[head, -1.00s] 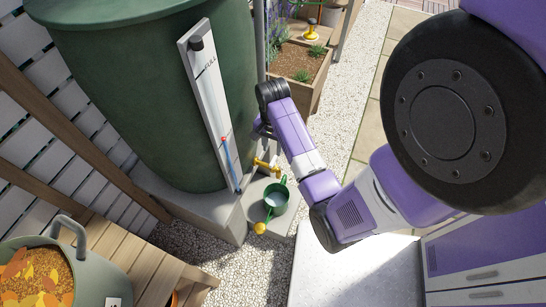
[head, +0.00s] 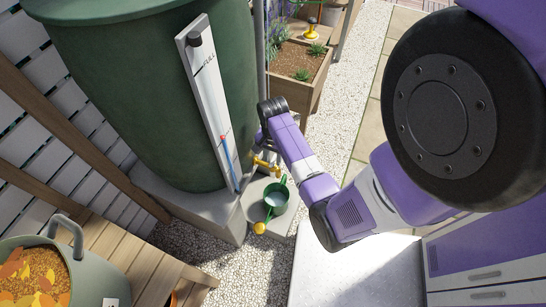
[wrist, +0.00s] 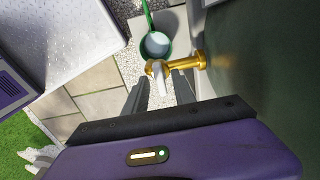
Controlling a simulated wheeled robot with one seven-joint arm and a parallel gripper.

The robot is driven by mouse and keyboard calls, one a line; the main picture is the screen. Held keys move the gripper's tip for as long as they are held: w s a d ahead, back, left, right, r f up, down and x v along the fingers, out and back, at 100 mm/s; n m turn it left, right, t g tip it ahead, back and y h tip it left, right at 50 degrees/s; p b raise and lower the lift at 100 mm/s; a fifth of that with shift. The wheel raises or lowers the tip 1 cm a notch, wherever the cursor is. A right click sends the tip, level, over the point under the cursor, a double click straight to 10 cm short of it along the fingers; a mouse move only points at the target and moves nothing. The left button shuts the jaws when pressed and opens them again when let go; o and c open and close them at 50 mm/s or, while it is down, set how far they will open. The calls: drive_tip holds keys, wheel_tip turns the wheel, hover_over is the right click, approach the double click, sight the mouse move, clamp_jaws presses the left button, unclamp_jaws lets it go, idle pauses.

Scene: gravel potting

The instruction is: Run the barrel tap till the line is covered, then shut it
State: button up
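The green barrel (head: 150,90) stands on a grey block, with a white gauge board (head: 207,95) on its side. The gauge shows a blue column topped by a red mark. The brass tap (head: 264,164) sticks out low on the barrel and also shows in the wrist view (wrist: 187,64). A green watering can (head: 278,196) with a yellow rose stands under the tap. Its inside looks pale bluish; I cannot make out a line or a water stream. My gripper (wrist: 160,92) is at the tap, its two fingers apart, with the pale tap lever (wrist: 157,78) between them.
A slatted wooden bench (head: 120,252) with a grey-green tub (head: 97,270) of leaves is at lower left. A pale worktop (head: 350,270) is at lower right. A wooden planter (head: 300,85) stands behind the tap. Gravel lies between.

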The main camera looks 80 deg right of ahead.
clamp_jaws()
drive_tip(key=shift+r+p, duration=0.1)
drive_tip(key=shift+p, duration=0.2)
drive_tip(key=shift+r+n+p, duration=0.1)
drive_tip(key=shift+n+p, duration=0.7)
drive_tip(key=shift+n, duration=0.2)
drive_tip(key=n+p, duration=0.2)
drive_tip(key=n, duration=0.1)
drive_tip(key=shift+n, duration=0.3)
drive_tip(key=n+p, duration=0.2)
drive_tip(key=n, duration=0.3)
drive_tip(key=shift+n+p, duration=0.4)
drive_tip(key=shift+n, duration=0.3)
drive_tip(key=shift+o, duration=0.8)
unclamp_jaws()
